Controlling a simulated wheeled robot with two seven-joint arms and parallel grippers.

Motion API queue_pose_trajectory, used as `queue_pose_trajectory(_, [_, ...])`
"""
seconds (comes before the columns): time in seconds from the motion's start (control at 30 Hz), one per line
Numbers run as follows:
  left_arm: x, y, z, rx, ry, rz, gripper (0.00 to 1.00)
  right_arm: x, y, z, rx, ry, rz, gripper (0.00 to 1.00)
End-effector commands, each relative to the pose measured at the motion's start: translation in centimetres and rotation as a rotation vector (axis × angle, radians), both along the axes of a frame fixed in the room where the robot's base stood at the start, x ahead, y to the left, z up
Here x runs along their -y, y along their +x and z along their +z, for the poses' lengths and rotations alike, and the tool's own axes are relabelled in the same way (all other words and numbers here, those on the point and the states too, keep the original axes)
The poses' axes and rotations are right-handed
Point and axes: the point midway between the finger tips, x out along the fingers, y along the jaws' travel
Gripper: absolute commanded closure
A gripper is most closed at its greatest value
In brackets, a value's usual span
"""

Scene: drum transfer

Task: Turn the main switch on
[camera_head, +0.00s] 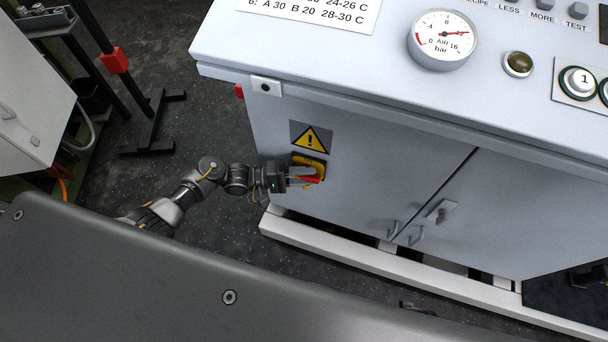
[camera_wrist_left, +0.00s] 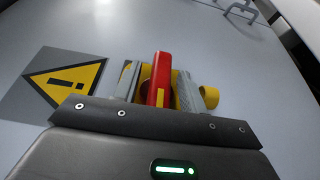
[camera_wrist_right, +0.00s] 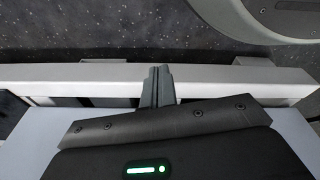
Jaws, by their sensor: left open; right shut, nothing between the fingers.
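The main switch is a red handle (camera_head: 312,180) on a yellow plate (camera_head: 311,163), on the front of the grey cabinet below a yellow warning sign (camera_head: 311,138). My left gripper (camera_head: 303,175) is at the switch. In the left wrist view the red handle (camera_wrist_left: 159,80) stands between the two open fingers (camera_wrist_left: 159,88), with small gaps visible beside it. The yellow plate is partly hidden behind the fingers. My right gripper (camera_wrist_right: 158,84) is shut and empty, away from the switch, above the cabinet's pale base rail (camera_wrist_right: 220,82).
The grey cabinet (camera_head: 400,185) has doors with handles (camera_head: 440,211) right of the switch. Its top panel carries a pressure gauge (camera_head: 442,40) and buttons, and overhangs the front. A stand with a red block (camera_head: 115,60) is at left.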

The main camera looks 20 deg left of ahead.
Motion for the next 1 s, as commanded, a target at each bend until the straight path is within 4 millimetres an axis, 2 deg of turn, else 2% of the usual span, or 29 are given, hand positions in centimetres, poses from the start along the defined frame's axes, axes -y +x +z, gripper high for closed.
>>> queue_pose_trajectory(0.07, [0.0,0.0,0.0,0.000,0.000,0.000,0.61,0.0,0.0,0.0,0.000,0.000,0.000,1.00])
queue_pose_trajectory(0.37, [-0.1,0.0,0.0,0.001,0.000,0.002,1.00,0.0,0.0,0.0,-0.001,0.000,0.000,1.00])
queue_pose_trajectory(0.63, [-0.3,0.1,0.1,0.002,0.008,0.006,1.00,0.0,-0.1,0.1,0.005,0.002,0.000,1.00])
queue_pose_trajectory(0.87, [-0.3,0.2,0.4,0.004,0.059,0.007,1.00,1.6,-3.0,-3.0,-0.032,-0.021,0.010,1.00])
queue_pose_trajectory(1.0, [-0.3,0.2,0.6,0.009,0.113,0.009,1.00,3.1,-6.0,-5.2,-0.051,-0.037,0.016,1.00])
